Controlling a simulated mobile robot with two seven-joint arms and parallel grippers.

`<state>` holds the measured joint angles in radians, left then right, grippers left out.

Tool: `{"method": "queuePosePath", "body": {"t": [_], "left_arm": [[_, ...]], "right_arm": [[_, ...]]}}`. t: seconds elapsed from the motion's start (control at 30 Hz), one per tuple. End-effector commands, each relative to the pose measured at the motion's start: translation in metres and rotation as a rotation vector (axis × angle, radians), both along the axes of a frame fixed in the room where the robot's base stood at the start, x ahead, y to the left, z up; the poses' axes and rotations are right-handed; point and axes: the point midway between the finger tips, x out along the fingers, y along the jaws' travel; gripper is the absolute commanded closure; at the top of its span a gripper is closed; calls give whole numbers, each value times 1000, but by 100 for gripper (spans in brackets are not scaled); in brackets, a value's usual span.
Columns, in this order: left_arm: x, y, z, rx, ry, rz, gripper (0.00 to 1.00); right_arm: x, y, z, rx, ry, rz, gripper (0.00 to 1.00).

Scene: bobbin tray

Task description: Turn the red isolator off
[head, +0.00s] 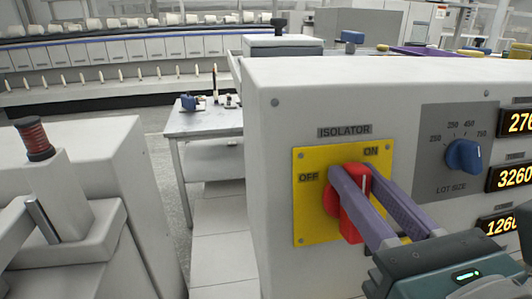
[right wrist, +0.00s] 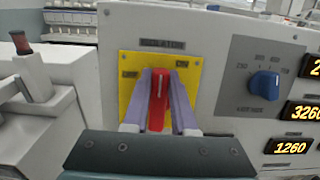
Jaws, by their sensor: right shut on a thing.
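The red isolator handle (head: 352,222) sits on a yellow plate (head: 308,220) on the front of a light grey cabinet. The plate carries an OFF label at its upper left and an ON label at its upper right. My right gripper (head: 350,178) is shut on the red handle, one purple finger on each side. In the right wrist view the handle (right wrist: 158,105) stands roughly upright between the fingers, its white mark at the top, between the two labels. The fingers hide parts of the handle's sides. My left gripper is not in view.
A blue lot size knob (head: 463,156) and lit number displays (head: 515,177) are right of the isolator on the same cabinet. A grey machine with a red bobbin (head: 34,138) stands at left. A small table (head: 205,123) stands behind, with clear floor before it.

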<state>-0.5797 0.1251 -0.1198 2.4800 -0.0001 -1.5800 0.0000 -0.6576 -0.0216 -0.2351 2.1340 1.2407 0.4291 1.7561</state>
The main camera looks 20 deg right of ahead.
Motion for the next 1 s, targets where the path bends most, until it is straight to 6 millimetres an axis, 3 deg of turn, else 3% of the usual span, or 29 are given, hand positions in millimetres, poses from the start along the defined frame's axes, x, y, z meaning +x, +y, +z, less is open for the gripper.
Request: {"method": "queuePosePath", "body": {"t": [0.37,1.0], "left_arm": [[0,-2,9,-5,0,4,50],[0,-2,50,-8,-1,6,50]], "right_arm": [[1,3,2,-120,29,31,100],[2,15,-1,-668,161,172,100]]}}
